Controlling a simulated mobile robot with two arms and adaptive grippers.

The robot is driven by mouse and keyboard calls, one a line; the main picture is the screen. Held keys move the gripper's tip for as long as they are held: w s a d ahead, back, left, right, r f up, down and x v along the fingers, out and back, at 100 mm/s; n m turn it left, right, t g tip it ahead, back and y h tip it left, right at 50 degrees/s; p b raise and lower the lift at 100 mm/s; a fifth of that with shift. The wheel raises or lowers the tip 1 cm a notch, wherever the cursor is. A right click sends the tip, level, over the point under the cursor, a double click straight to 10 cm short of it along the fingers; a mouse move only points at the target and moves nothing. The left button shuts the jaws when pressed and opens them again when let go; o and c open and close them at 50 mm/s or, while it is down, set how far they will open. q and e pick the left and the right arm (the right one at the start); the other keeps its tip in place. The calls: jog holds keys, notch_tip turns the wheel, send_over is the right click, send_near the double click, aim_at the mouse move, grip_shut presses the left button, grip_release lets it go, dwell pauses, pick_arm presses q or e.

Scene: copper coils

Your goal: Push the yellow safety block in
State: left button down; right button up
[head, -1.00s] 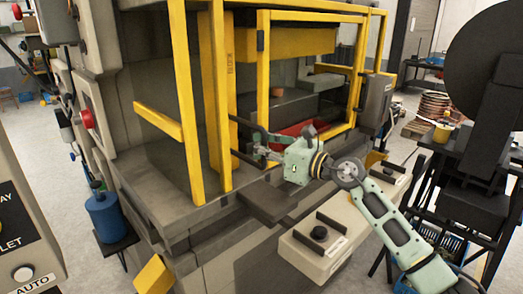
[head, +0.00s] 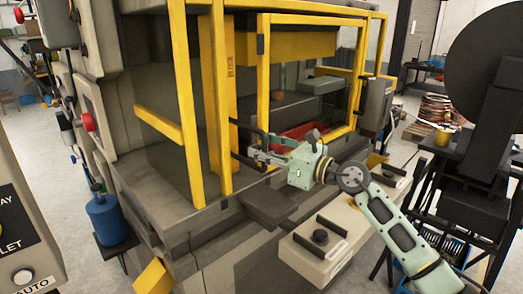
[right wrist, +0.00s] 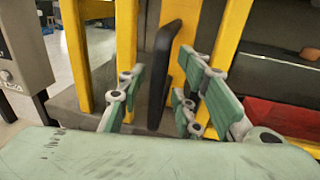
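A tall yellow slab with dark lettering (head: 228,90) stands upright inside the press, between the yellow guard posts; I cannot tell if it is the safety block. A separate yellow block (head: 154,276) shows low at the press's front left. My right gripper (head: 254,153) is in front of the press opening, beside a black bar handle (head: 236,122). In the right wrist view its fingers (right wrist: 163,92) are apart, with the black handle (right wrist: 162,75) showing between them. I cannot tell whether they touch it. My left gripper is out of view.
A yellow-framed guard gate (head: 263,80) stands right of the handle, with a red bin (head: 300,132) behind it. A grey ledge (head: 275,207) and a button console (head: 325,238) lie below my right arm. A blue canister (head: 105,215) stands at left.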

jog(key=v, duration=1.1)
jog(key=shift+s+d, duration=0.15)
